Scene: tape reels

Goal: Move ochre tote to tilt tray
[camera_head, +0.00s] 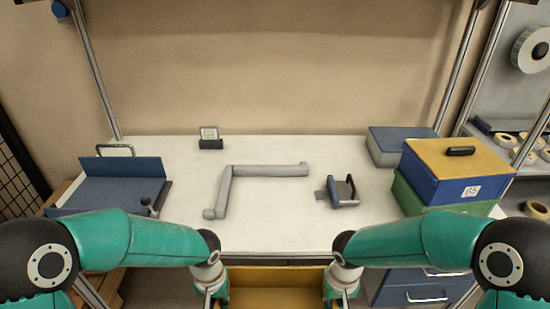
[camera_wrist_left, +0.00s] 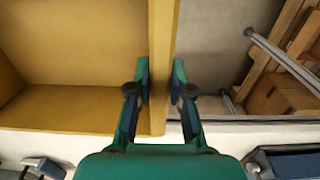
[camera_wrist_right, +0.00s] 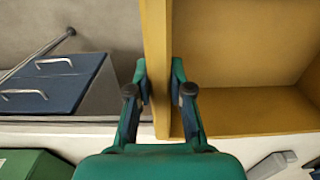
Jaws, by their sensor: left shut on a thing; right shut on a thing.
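The ochre tote (camera_head: 280,275) is at the bottom middle of the head view, in front of the table's near edge. Its inside looks empty in the left wrist view (camera_wrist_left: 75,107) and the right wrist view (camera_wrist_right: 250,110). My left gripper (camera_wrist_left: 160,78) is shut on the tote's left wall. My right gripper (camera_wrist_right: 160,78) is shut on its right wall. In the head view both gripper tips are low and partly cut off. A blue tray (camera_head: 100,192) with a raised back panel and a lever, apparently the tilt tray, is on the table's left; my left arm partly covers it.
A grey angled bar (camera_head: 265,170) lies mid-table. A blue-grey device (camera_head: 343,192) sits right of it. Stacked blue and green boxes (camera_head: 440,186) with an ochre lid and a flat blue box (camera_head: 395,146) stand at right. A small card holder (camera_head: 210,140) is at the back.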

